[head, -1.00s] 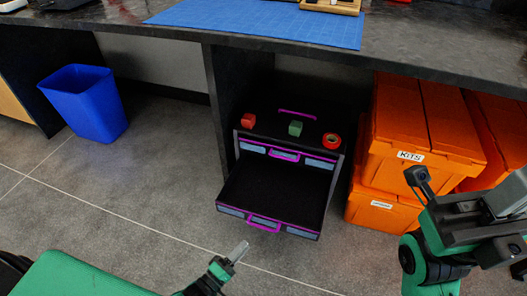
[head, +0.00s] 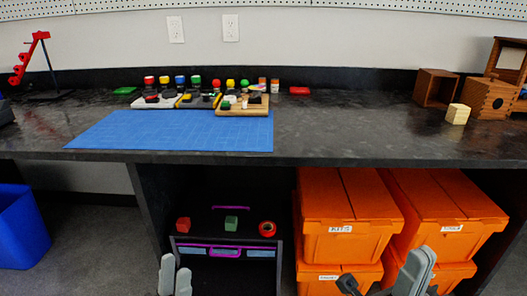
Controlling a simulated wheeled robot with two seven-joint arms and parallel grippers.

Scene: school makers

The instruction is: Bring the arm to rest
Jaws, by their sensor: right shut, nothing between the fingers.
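My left gripper (head: 175,276) shows at the bottom edge, left of centre, with its two grey fingers close together, pointing up in front of the dark drawer cabinet (head: 186,239). Nothing shows in it, and I cannot tell whether a gap is left between the fingers. My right gripper (head: 416,270) is at the bottom right, in front of the orange crates. It is shut and empty. The rest of both arms is mostly below the picture.
Orange crates (head: 345,208) stand under the dark bench (head: 350,142). On the cabinet are a red block (head: 183,224), a green block (head: 231,223) and an orange-red ring (head: 267,229). A blue mat (head: 170,132) lies on the bench. A blue bin (head: 20,225) is at left.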

